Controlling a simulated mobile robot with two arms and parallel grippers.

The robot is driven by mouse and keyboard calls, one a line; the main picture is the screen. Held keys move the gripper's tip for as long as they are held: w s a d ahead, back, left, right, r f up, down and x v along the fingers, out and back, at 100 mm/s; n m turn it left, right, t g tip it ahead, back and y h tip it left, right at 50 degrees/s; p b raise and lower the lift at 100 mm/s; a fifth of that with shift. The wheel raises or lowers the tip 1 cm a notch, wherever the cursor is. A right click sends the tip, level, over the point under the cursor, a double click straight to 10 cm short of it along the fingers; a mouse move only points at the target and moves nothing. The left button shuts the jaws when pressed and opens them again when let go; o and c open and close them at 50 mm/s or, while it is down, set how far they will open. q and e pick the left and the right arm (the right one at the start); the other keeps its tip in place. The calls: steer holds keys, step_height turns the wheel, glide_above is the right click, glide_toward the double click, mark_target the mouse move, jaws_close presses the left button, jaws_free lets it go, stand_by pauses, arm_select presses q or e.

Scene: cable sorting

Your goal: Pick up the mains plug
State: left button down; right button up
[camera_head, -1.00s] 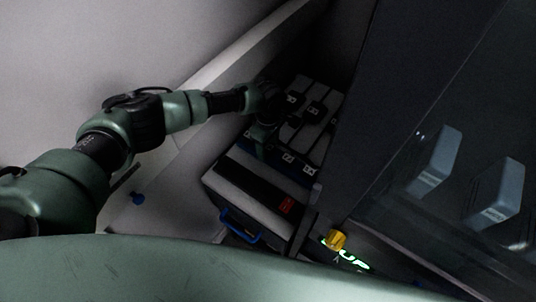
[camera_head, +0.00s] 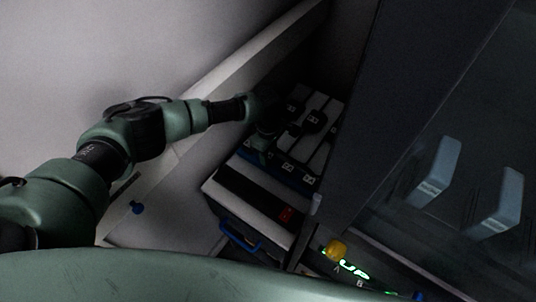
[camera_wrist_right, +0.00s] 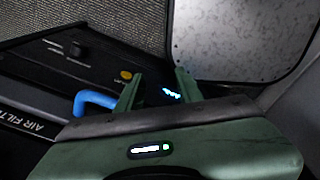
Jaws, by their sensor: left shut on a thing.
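My left gripper (camera_head: 262,138) is at the near left edge of the white power strips (camera_head: 325,103) in the head view. It is shut on a dark thing, taken as the mains plug, which is mostly hidden by the fingers and shadow. Other black blocks with pale labels (camera_head: 315,119) sit on the strips to its right; I cannot tell the mains plug's details from them. My right gripper (camera_wrist_right: 158,86) shows in the right wrist view with its fingers apart and nothing visible between them.
A pale-topped box with a black band and red switch (camera_head: 286,214) stands in front of the strips, with a blue handle (camera_head: 240,240). A dark cabinet panel (camera_head: 345,150) rises on the right. A pale wall edge (camera_head: 240,65) runs behind the arm.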

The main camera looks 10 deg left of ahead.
arm_select(q)
step_height(320, 180, up, 9)
steer(key=p, duration=0.8)
steer(key=shift+p, duration=0.4)
step_height(320, 180, up, 14)
steer(key=shift+b, duration=0.45)
